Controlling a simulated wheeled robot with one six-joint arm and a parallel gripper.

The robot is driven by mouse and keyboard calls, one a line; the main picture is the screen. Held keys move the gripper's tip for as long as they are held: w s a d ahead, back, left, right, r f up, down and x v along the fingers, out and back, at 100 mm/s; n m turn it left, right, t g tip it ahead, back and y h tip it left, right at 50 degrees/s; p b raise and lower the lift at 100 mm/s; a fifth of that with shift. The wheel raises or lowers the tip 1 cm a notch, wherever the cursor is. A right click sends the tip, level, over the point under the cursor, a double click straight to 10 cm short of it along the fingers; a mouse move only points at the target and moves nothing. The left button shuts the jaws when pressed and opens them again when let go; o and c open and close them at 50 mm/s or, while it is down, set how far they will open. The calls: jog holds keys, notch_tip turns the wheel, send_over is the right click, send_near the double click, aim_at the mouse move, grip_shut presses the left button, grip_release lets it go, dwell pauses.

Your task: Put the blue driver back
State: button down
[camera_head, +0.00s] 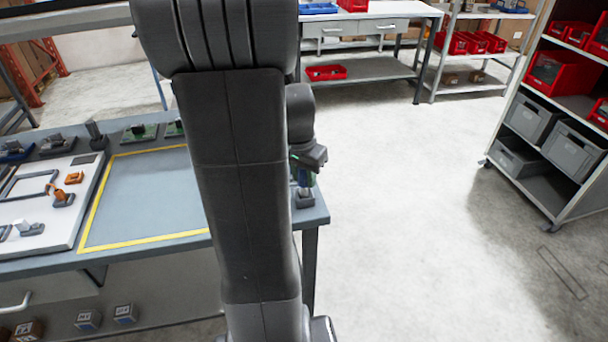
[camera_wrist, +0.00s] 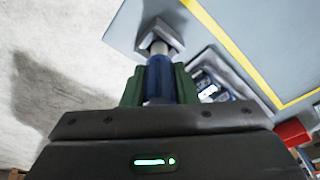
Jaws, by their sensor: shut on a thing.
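The blue driver (camera_wrist: 160,80) stands between the green fingers of my gripper (camera_wrist: 159,88) in the wrist view, and they are shut on its body. Its far end meets or overlaps a small grey holder (camera_wrist: 157,36) at the table's corner. I cannot tell whether the end is inside the holder or just above it. In the head view my gripper (camera_head: 304,172) is directly over the holder (camera_head: 304,198) near the right edge of the workbench. My arm hides part of the bench there, and the driver is barely visible.
The workbench (camera_head: 150,203) has a yellow-framed area, with small holders along its back and a white board (camera_head: 62,235) at left. In the wrist view a tray of small items lies right of the holder. Open floor (camera_head: 430,220) lies right of the bench, before a shelf of bins.

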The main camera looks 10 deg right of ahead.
jog(key=shift+f, duration=0.1)
jog(key=shift+f+b, duration=0.55)
jog(key=c, duration=1.1)
grip_release()
jog(key=shift+c, duration=0.2)
jog(key=shift+r, duration=0.1)
jog(key=shift+r+p, duration=0.45)
notch_tip(320, 180, up, 12)
jog(key=s+a, duration=0.1)
jog(key=shift+s+a, duration=0.15)
jog(key=shift+r+p, duration=0.15)
jog(key=shift+p, duration=0.2)
